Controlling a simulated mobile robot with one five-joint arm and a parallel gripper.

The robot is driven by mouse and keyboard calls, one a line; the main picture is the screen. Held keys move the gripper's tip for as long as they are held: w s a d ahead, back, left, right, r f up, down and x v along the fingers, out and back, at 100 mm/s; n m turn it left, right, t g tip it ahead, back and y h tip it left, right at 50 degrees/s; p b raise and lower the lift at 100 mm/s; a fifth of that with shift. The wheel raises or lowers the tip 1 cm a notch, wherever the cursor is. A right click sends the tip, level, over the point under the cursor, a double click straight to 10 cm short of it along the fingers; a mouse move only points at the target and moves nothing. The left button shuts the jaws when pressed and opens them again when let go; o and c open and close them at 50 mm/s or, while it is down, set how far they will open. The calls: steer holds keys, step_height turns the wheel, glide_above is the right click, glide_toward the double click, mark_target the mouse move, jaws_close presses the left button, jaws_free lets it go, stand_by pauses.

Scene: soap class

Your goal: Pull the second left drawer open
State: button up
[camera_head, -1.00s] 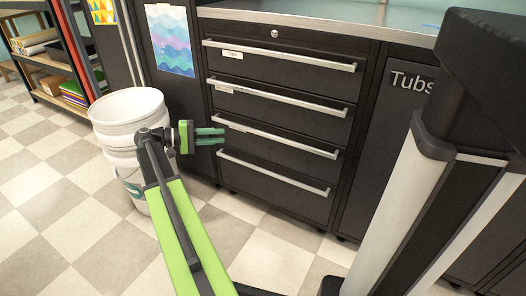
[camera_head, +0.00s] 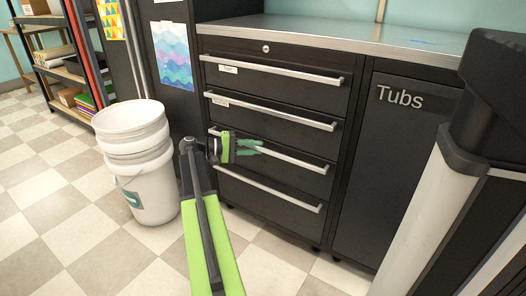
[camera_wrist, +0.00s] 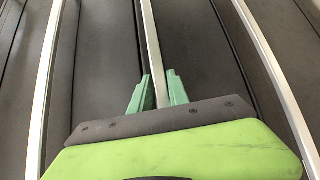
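A black drawer cabinet (camera_head: 275,87) stands in the middle of the head view, its stacked drawers all shut, each with a long silver handle. My gripper (camera_head: 250,147) is at the left part of the handle (camera_head: 300,160) of the drawer second from the bottom. In the wrist view a silver handle (camera_wrist: 151,45) runs between the two green fingers of my gripper (camera_wrist: 159,84). The fingers are apart, one on each side of the bar, with narrow gaps. Whether the fingertips reach past the bar is hard to tell. The gripper body hides the bar's lower part.
White stacked buckets (camera_head: 150,190) stand on the floor left of my arm. A cupboard marked Tubs (camera_head: 395,170) adjoins the drawers on the right. A shelf rack (camera_head: 70,60) stands at the far left. The checkered floor before the drawers is clear.

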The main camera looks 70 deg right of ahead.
steer(key=shift+s+d, duration=0.15)
steer(key=shift+s, duration=0.1)
jaws_close()
stand_by(1.4)
